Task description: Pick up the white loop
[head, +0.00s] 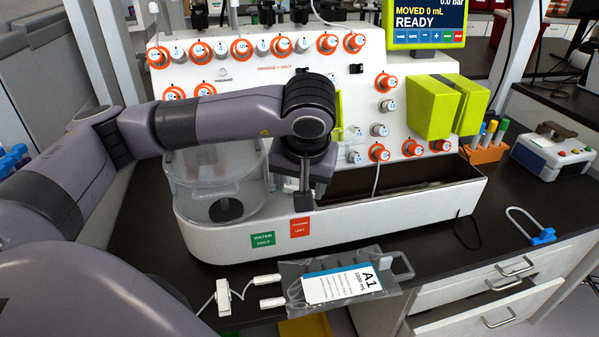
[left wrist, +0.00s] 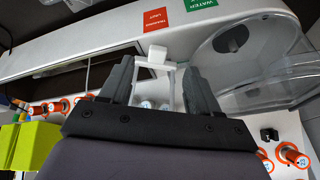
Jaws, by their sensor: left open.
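A white loop (left wrist: 169,66) with a square white block at its end shows between the fingers of my left gripper (left wrist: 157,78) in the left wrist view. The fingers are open, one on each side of the loop, and I cannot tell whether either touches it. In the head view my left gripper (head: 303,198) points down at the front of the white machine (head: 365,225), just above its green and red labels. I cannot make out the loop between the fingers there; the gripper and wrist cover that spot. My right gripper is not in view.
A bag labelled A1 (head: 340,285) with a pale loop at its right end lies at the bench's front edge. White connectors (head: 268,280) lie to its left. A blue clamp with a pale shackle (head: 543,237) sits at right. A clear round vessel (head: 215,180) stands left of my gripper.

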